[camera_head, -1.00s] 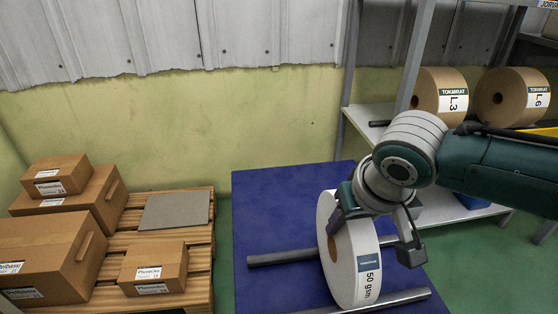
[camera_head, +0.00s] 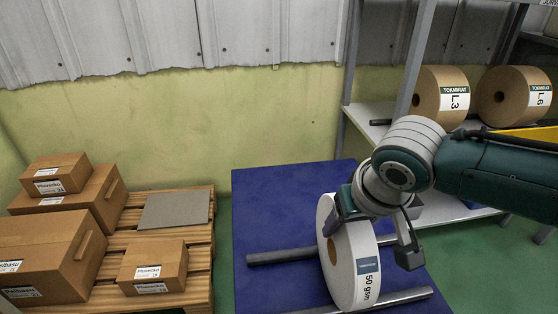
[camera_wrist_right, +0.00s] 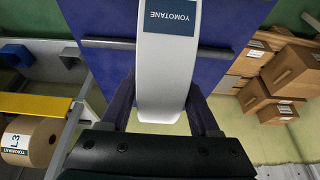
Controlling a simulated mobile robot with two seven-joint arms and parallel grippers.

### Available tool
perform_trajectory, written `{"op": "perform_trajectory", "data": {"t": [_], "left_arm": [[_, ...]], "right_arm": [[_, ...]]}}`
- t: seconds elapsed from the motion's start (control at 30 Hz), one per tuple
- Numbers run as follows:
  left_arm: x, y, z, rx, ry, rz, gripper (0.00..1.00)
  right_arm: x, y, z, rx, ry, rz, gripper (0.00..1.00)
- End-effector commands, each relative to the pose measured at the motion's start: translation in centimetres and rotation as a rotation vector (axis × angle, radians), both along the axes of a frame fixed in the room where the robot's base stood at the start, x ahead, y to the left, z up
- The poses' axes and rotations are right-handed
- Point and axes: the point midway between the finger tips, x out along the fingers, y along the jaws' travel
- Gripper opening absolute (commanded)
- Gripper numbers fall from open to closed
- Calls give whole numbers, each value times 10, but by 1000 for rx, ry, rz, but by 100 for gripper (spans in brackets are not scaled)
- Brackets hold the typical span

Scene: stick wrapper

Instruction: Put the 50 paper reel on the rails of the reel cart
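The white 50 gsm paper reel (camera_head: 345,262) stands upright on its rim between the two grey rails (camera_head: 285,255) of the blue reel cart (camera_head: 285,205). It appears to rest on them, though the contact is partly hidden. My right gripper (camera_head: 376,230) is over the reel's top, one finger on each side. In the head view the right finger stands clear of the reel's side. The reel (camera_wrist_right: 168,85) also lies between the fingers in the right wrist view, with a gap at the left finger. My left gripper is out of view.
Brown reels L3 (camera_head: 440,94) and L6 (camera_head: 512,95) sit on a shelf rack (camera_head: 365,112) at the right. A wooden pallet (camera_head: 200,255) with several cardboard boxes (camera_head: 40,255) stands left of the cart. The wall is behind.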

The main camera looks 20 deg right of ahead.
Motion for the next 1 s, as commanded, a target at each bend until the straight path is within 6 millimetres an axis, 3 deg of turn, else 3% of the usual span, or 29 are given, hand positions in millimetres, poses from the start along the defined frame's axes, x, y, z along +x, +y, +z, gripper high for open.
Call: {"op": "perform_trajectory", "data": {"t": [0.2,0.47,0.8,1.0], "left_arm": [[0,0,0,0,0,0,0],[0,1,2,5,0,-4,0],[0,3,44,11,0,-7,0],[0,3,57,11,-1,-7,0]], "right_arm": [[-1,0,-1,0,3,0,85],[-4,0,0,-1,9,0,85],[-24,6,61,1,4,1,85],[-36,8,86,-1,4,0,85]]}}
